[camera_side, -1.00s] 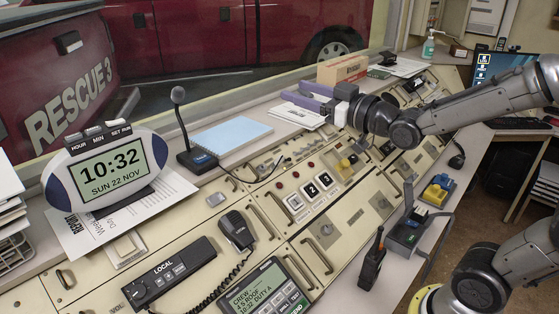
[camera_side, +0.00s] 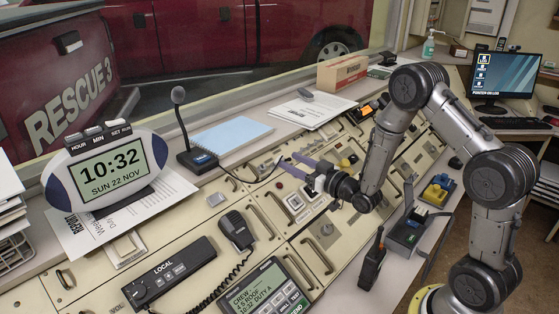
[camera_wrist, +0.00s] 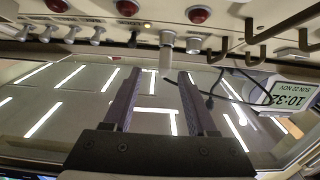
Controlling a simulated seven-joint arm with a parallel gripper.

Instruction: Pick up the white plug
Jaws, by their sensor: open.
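The white plug (camera_wrist: 167,52) stands out from the cream console panel in the wrist view, just beyond the fingertips and between their lines. A thin dark cable runs from near its outer end toward the right. My gripper (camera_wrist: 161,76) is open and empty, its two dark purple fingers on either side of the plug's line. In the side view my gripper (camera_side: 288,160) is low over the middle of the console, pointing left. There I cannot make out the plug clearly among the small fittings by the fingertips.
A short pale fitting (camera_wrist: 193,45) sits close beside the plug. Red lamps (camera_wrist: 198,15), toggle switches (camera_wrist: 96,34) and hook-shaped handles (camera_wrist: 258,45) line the panel. A desk microphone (camera_side: 195,158), a blue pad (camera_side: 232,135) and a clock (camera_side: 105,165) stand to the left.

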